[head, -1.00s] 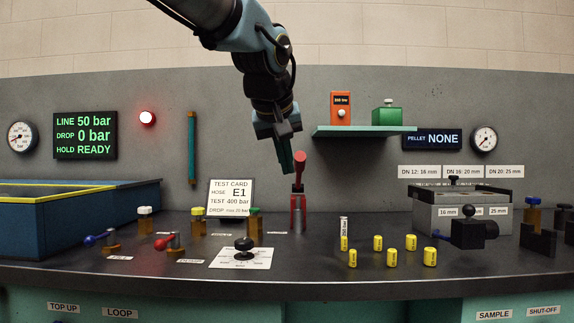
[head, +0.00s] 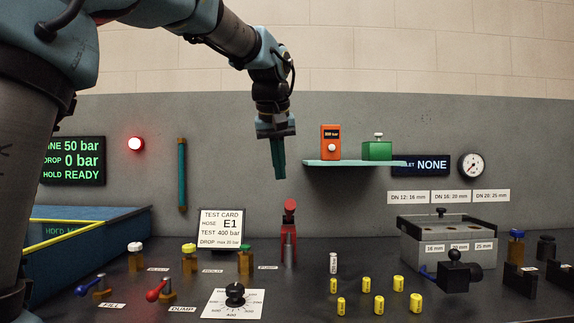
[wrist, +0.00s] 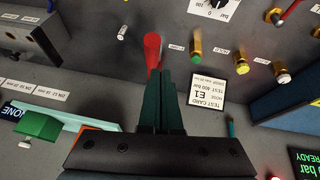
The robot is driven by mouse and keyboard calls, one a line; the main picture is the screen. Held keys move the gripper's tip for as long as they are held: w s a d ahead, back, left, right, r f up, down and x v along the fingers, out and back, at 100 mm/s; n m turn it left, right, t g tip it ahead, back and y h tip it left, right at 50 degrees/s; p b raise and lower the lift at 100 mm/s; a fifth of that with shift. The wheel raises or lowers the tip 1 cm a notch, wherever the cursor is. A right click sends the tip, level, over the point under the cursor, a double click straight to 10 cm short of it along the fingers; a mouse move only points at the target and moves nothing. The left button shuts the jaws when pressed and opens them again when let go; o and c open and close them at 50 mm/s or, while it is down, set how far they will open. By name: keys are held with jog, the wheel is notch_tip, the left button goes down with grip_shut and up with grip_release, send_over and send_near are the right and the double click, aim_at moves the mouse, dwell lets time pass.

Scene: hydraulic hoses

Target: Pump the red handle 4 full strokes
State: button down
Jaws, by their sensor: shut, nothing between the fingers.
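The red pump handle (head: 289,207) stands upright on its red bracket near the middle of the bench in the head view. My gripper (head: 279,176) points down above it, slightly to its left in the picture, with its green fingers shut and empty. A gap shows between the fingertips and the handle top in the head view. In the wrist view, the red handle (wrist: 153,48) shows just beyond the green fingers (wrist: 162,78), which cover its lower part. The display on the left reads line 50 bar, drop 0 bar, hold ready.
A test card (head: 221,229) stands left of the handle. Valves with white, yellow and green caps (head: 245,261) are in front of it. A shelf (head: 350,163) with orange and green boxes juts out at right. Several yellow pellets (head: 378,305) stand front right, and a black dial (head: 235,293) sits in front.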

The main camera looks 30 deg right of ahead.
jog(key=w+d+r+g+y+p, duration=0.1)
jog(key=w+d+r+g+p, duration=0.1)
jog(key=w+r+p, duration=0.3)
notch_tip(320, 180, up, 3)
jog(key=g+p, duration=0.1)
jog(key=p, duration=0.4)
jog(key=shift+d+m+y, duration=0.3)
jog(key=shift+d+m, duration=0.05)
jog(key=shift+m, duration=0.05)
jog(key=p, duration=0.2)
send_over(289, 213)
jog(key=shift+w+f, duration=0.15)
jog(key=shift+f, duration=2.1)
jog(key=shift+w+f, duration=0.15)
jog(key=shift+f, duration=2.1)
jog(key=shift+w+f, duration=0.15)
jog(key=shift+f, duration=2.1)
jog(key=shift+f, duration=0.1)
